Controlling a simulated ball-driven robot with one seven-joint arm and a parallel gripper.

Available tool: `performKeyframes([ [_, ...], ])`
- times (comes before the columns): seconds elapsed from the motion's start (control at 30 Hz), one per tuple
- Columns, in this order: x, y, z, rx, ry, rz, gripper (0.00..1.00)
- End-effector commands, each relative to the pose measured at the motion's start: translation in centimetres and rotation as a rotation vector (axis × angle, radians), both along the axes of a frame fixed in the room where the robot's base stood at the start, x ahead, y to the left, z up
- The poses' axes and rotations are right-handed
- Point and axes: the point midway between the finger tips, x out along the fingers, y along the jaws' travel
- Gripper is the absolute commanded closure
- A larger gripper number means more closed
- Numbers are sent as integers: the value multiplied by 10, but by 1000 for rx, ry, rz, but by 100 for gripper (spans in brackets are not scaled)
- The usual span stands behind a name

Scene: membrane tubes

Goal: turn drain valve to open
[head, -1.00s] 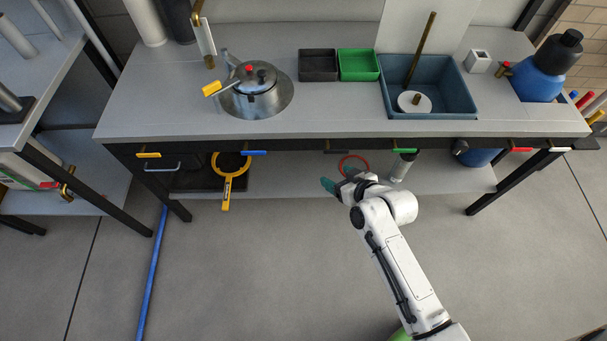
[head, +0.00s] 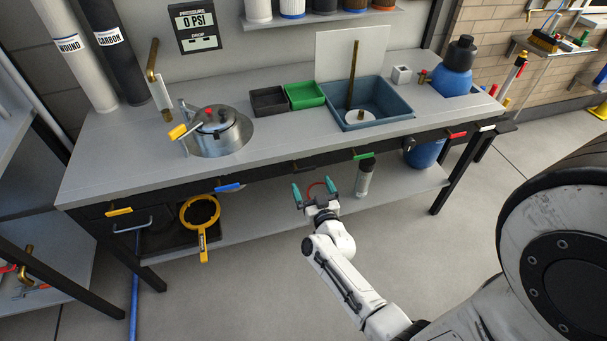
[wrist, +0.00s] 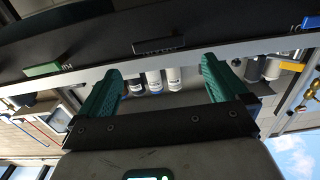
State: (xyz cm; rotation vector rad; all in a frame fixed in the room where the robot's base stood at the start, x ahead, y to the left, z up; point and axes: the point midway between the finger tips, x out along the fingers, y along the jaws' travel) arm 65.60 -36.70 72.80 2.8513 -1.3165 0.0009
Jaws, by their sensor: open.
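Several coloured handles sit along the bench's front edge: yellow (head: 119,211), blue (head: 228,187), dark (head: 304,167), green (head: 363,155), red (head: 457,135) and white (head: 487,128). No readable label shows which one is the drain valve. My gripper (head: 314,189) is open and empty, its two teal fingers pointing at the bench front, below the dark and green handles. In the wrist view, the dark handle (wrist: 159,45) lies beyond the gap between the fingers, with the green handle (wrist: 42,69) to the left. Nothing is between the fingers.
On the bench (head: 110,170) stand a metal pot (head: 218,138), a black tray (head: 268,101), a green tray (head: 305,95), a blue-grey basin (head: 388,115) and a blue bottle (head: 456,70). A yellow ring tool (head: 202,230) hangs at the lower shelf.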

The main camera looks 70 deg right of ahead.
Motion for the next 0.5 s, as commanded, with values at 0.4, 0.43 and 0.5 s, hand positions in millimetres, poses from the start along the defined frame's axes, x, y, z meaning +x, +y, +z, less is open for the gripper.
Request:
performKeyframes([
  [0.4, 40, -47, -1, 1, -1, 0, 0],
  [0.43, 42, -49, 0, 1, -1, 0, 0],
  [0.5, 43, -51, -1, 1, 0, 1, 0],
])
